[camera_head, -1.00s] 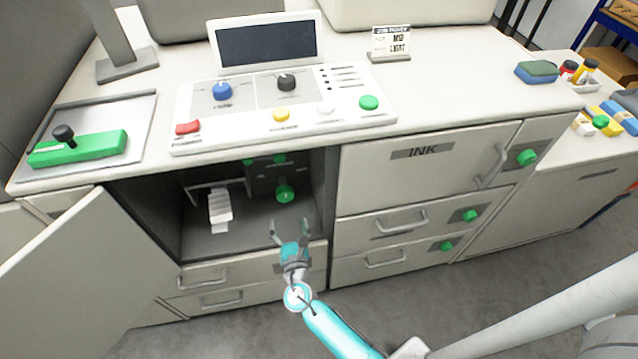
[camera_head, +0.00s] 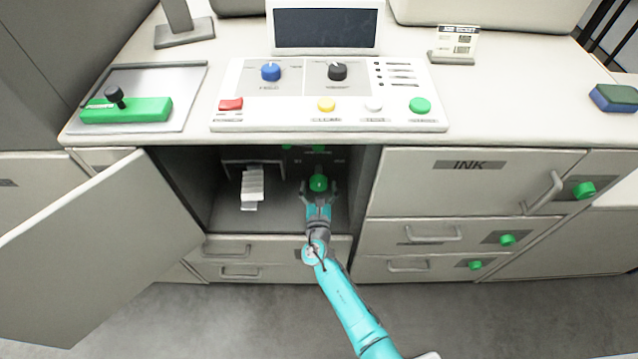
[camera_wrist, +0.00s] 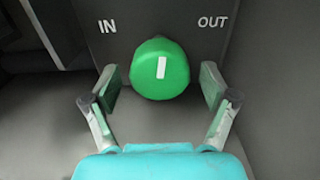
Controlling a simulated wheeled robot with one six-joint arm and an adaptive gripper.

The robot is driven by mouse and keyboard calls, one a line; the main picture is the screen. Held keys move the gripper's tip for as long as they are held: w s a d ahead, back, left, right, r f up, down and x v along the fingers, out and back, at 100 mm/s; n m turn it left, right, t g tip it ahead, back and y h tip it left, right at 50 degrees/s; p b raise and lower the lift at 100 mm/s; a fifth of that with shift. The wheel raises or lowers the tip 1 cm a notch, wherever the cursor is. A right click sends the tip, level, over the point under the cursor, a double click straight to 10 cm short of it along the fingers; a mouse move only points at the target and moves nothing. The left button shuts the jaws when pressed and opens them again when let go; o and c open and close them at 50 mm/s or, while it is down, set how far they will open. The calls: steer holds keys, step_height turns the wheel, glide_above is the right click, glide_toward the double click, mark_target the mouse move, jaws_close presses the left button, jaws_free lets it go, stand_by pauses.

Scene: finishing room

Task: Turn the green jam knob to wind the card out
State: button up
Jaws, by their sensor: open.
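The green jam knob (camera_head: 318,183) sits on a dark panel inside the open compartment. In the wrist view the knob (camera_wrist: 160,69) has a white mark standing nearly upright, between the words IN at left and OUT at right. My gripper (camera_head: 319,190) reaches into the compartment in front of the knob. In the wrist view its open fingers (camera_wrist: 161,90) stand one on each side of the knob, with a gap on both sides. The white crumpled card (camera_head: 252,187) hangs at the left in the compartment, folded in pleats.
The compartment door (camera_head: 100,250) stands open at the left. Drawers (camera_head: 270,262) lie below the opening, and the ink cabinet (camera_head: 470,180) is at its right. A control panel (camera_head: 330,113) with coloured buttons is on top. Other green knobs (camera_head: 584,190) sit at the right.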

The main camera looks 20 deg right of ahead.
steer(key=shift+w+d, duration=0.2)
steer(key=shift+w, duration=0.4)
steer(key=c, duration=1.2)
steer(key=m, duration=0.5)
steer(key=shift+a+m, duration=0.1)
steer(key=shift+m, duration=2.5)
